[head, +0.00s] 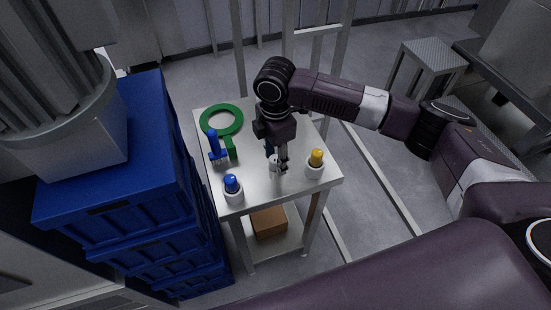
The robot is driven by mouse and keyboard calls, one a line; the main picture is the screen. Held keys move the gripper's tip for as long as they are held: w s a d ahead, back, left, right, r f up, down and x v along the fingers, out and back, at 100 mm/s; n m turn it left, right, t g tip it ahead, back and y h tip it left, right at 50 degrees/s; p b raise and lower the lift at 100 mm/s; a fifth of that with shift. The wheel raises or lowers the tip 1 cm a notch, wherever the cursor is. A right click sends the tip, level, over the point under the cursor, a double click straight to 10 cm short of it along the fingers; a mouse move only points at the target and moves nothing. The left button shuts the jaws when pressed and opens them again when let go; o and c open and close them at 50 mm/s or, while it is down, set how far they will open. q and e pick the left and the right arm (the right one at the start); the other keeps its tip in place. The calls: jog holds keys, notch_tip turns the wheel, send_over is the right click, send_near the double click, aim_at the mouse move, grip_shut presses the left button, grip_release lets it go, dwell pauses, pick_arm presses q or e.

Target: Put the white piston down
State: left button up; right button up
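My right gripper (277,166) points down over the front middle of the steel table (287,190). A small whitish piece, which looks like the white piston (273,165), shows at its fingertips; the gripper appears shut on it. The fingers hide much of this piece, and I cannot tell whether its lower end touches the tabletop. My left gripper is not in view.
A white cup with a yellow knob (316,162) stands close right of the gripper. A white cup with a blue knob (233,188), a blue piston (214,147) and a green ring with a handle (222,121) are to the left. Blue crates (130,215) stand beside the table.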

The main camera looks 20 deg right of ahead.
notch_tip(320, 180, up, 12)
jog(key=b, duration=0.2)
jog(key=shift+f, duration=0.15)
jog(key=shift+f, duration=0.1)
dwell(0.4)
